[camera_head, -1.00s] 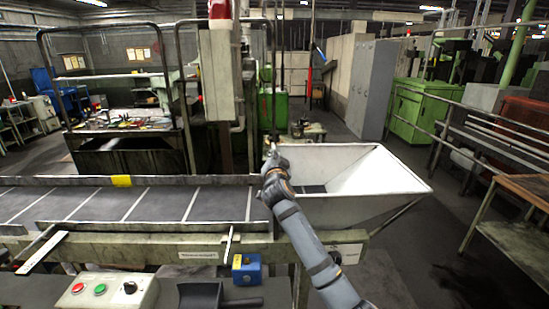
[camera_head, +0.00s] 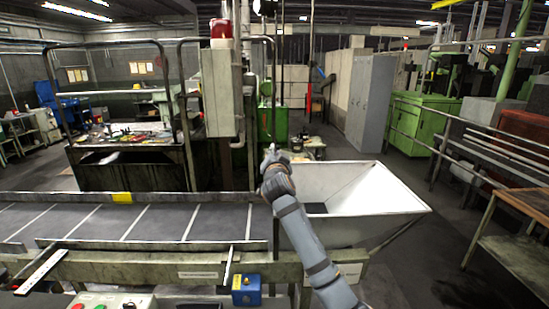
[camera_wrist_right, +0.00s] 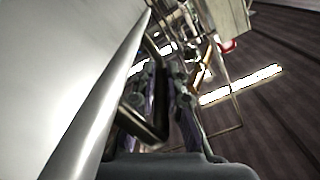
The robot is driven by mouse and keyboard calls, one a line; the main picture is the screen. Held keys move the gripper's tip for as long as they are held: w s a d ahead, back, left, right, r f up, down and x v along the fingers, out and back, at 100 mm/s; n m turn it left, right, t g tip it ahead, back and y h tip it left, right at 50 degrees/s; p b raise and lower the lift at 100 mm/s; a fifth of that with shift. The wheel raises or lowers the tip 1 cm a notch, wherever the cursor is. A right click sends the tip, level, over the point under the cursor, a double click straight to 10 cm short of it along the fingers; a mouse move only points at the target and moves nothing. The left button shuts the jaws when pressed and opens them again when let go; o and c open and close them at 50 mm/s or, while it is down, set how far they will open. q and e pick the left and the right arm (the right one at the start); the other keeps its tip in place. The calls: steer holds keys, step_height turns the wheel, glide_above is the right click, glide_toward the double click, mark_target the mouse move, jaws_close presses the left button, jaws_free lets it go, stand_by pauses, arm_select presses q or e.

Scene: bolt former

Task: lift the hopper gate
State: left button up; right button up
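The white hopper (camera_head: 375,193) stands at the right end of the conveyor, its sloped inside walls in view. My right gripper (camera_head: 271,155) is at the hopper's left rim, where the conveyor meets it. The gate itself cannot be made out in the head view; my gripper and wrist cover that spot. In the right wrist view, my gripper's two fingers (camera_wrist_right: 168,100) are side by side, with a dark bent bar (camera_wrist_right: 148,125) close by them. I cannot tell whether they are closed on it. A large pale surface fills the left of that view. My left gripper is out of view.
The dark conveyor belt (camera_head: 110,222) runs left from the hopper. A blue box (camera_head: 246,290) and a control box with buttons (camera_head: 112,302) sit in front. A grey post cabinet with a red beacon (camera_head: 220,28) rises behind.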

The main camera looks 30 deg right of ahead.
steer(key=o, duration=0.4)
steer(key=shift+r, duration=0.15)
steer(key=shift+o, duration=0.2)
steer(key=shift+s+a, duration=0.15)
steer(key=v, duration=1.1)
steer(key=shift+s+a, duration=0.2)
steer(key=shift+s, duration=0.1)
